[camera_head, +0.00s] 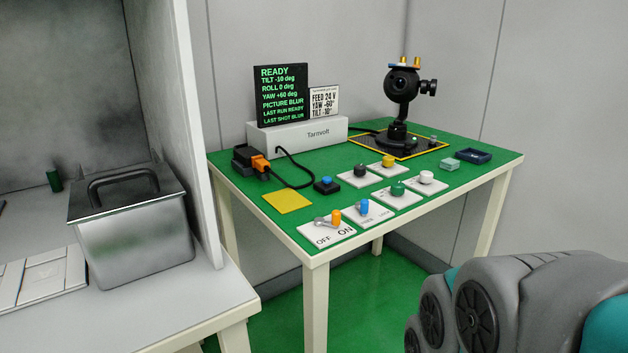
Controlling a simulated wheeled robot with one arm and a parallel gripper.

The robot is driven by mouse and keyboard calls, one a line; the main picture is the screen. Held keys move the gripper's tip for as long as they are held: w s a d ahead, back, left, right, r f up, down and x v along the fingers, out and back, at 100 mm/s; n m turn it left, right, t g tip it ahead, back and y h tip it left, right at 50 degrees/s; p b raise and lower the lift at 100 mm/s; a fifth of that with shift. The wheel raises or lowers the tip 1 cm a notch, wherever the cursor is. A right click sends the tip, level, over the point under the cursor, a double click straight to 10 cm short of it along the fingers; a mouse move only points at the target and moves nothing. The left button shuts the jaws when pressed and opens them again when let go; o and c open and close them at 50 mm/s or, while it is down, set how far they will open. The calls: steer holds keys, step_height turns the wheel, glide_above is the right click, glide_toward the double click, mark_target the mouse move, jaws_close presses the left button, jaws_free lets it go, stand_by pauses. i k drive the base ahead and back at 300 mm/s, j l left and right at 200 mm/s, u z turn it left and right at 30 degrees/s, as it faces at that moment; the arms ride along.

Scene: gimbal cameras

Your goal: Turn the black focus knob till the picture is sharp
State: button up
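A black knob (360,170) stands on a white plate in the middle of the green table; its label is too small to read. The gimbal camera (402,84) stands at the back right and has black knobs (429,87) on its right side. The black screen (281,94) at the back left shows READY, tilt -10, roll 0, yaw +60, PICTURE BLUR and LAST SHOT BLUR. A card (324,101) beside it reads FEED 24 V, a yaw of what looks like -60, and tilt -10. My gripper is not in view.
Yellow (388,160), green (397,187), white (426,177) and blue (362,206) knobs surround the black one. An orange OFF/ON switch (336,216) is at the front edge. A metal box (132,225) stands on the left bench. My arm fills the lower right.

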mark_target(359, 170)
steer(key=i+l+u, duration=0.2)
steer(key=l, duration=0.15)
steer(key=i+l+u, duration=0.25)
steer(key=l+u, duration=0.2)
steer(key=l, duration=0.25)
steer(key=i+l+u, duration=0.1)
steer(key=l+u, duration=0.15)
steer(key=l, duration=0.2)
steer(key=l+u, duration=0.2)
steer(key=l, duration=0.2)
steer(key=i, duration=0.05)
